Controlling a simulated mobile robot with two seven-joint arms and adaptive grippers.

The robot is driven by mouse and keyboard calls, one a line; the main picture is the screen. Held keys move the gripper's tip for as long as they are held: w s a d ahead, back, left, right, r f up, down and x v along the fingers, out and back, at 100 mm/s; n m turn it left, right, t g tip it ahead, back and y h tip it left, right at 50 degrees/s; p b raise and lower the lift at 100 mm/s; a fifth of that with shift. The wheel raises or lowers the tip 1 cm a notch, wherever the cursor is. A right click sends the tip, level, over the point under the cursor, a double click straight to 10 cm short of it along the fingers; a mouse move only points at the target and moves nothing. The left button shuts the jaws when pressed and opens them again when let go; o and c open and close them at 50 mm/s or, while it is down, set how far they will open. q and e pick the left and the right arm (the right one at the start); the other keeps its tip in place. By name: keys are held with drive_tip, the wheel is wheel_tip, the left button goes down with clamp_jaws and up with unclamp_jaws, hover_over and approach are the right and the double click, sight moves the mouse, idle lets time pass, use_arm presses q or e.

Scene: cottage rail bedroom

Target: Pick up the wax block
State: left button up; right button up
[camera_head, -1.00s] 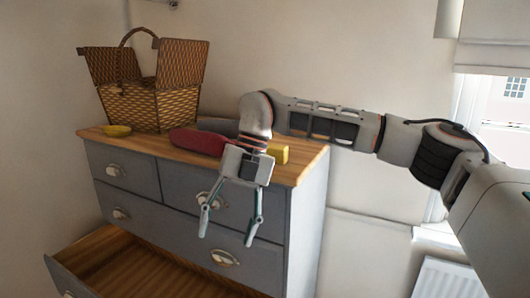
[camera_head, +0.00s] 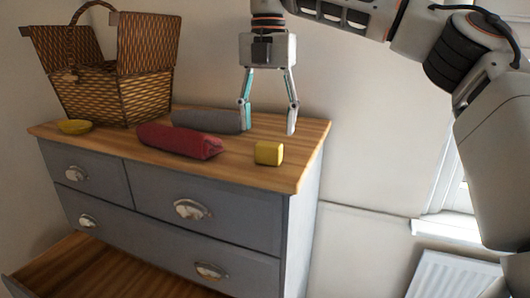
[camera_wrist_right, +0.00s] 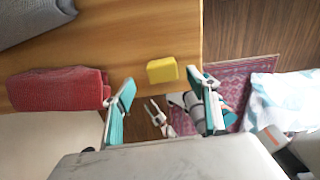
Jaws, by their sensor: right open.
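The wax block (camera_head: 268,153) is a small yellow block on the wooden dresser top, near its right front part. It also shows in the right wrist view (camera_wrist_right: 162,70), close to the edge of the top and ahead of the space between my fingers. My right gripper (camera_head: 268,130) is open and empty, pointing down above and behind the block in the head view. It is apart from the block. In the right wrist view its two fingers (camera_wrist_right: 161,100) are spread wide. My left gripper is not identifiable in the head view.
A red rolled cloth (camera_head: 180,140) lies left of the block, with a grey roll (camera_head: 207,120) behind it. A yellow bowl (camera_head: 75,127) and an open wicker basket (camera_head: 115,95) stand farther left. The dresser's lower drawer (camera_head: 75,268) is pulled out.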

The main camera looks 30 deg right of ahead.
sight(270, 143)
drive_tip(key=f, duration=0.6)
drive_tip(key=shift+s+d+b, duration=0.1)
drive_tip(key=shift+d+b, duration=0.1)
drive_tip(key=shift+b, duration=0.1)
drive_tip(key=c, duration=1.2)
